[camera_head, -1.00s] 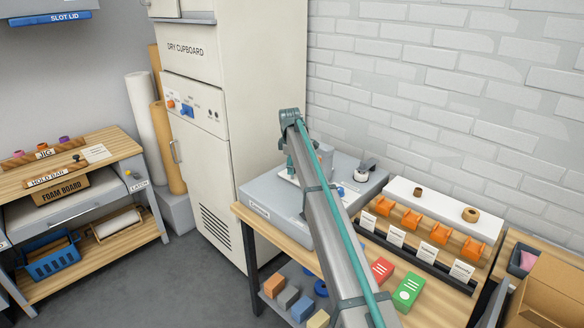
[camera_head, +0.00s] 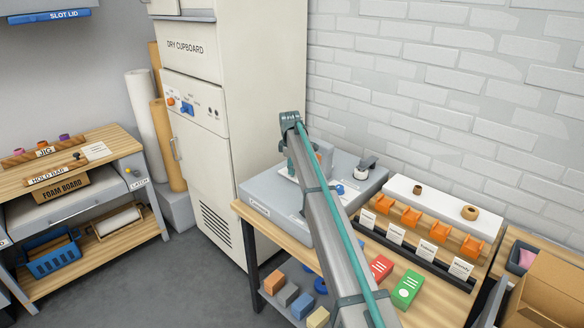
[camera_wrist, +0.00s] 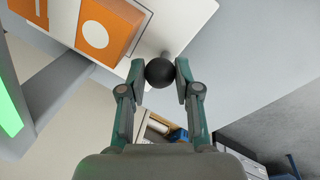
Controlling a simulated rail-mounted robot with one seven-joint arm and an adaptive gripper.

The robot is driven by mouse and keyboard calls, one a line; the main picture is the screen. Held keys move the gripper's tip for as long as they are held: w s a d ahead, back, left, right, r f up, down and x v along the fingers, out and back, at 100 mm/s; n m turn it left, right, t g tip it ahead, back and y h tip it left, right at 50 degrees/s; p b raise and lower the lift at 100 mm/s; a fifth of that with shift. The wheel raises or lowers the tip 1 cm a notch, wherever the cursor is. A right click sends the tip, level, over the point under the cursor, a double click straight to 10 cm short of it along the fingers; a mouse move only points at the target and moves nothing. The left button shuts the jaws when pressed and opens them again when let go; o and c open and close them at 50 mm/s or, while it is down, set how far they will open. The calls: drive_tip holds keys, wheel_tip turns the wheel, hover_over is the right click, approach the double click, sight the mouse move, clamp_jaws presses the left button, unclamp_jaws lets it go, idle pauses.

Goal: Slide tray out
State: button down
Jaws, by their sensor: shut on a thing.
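My gripper (camera_wrist: 160,72) is shut on a round black knob (camera_wrist: 159,73), with one finger on each side of it. The knob joins by a short stem to the edge of a white tray (camera_wrist: 178,28). An orange block with a white disc mark (camera_wrist: 100,35) lies on the tray. In the head view, the white tray (camera_head: 287,170) shows in part on top of the grey machine (camera_head: 262,198). My arm crosses in front and hides most of the tray and the fingertips there.
The tall dry cupboard (camera_head: 235,120) stands left of and behind the machine. A rack of orange holders (camera_head: 408,218) and red (camera_head: 380,268) and green (camera_head: 407,288) boxes share the bench. A brick wall is behind. Open floor lies at left front.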

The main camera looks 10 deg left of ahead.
drive_tip(key=s+a, duration=0.3)
drive_tip(key=s, duration=0.1)
drive_tip(key=s+a, duration=0.3)
drive_tip(key=s, duration=0.1)
drive_tip(key=s+a, duration=0.4)
drive_tip(key=s, duration=0.1)
drive_tip(key=shift+s+f, duration=0.1)
drive_tip(key=c, duration=0.8)
unclamp_jaws()
drive_tip(key=shift+s+a, duration=0.1)
drive_tip(key=shift+r, duration=0.4)
drive_tip(key=r, duration=0.3)
drive_tip(key=s+r, duration=0.1)
drive_tip(key=r, duration=0.3)
drive_tip(key=s+r, duration=0.1)
drive_tip(key=r, duration=0.3)
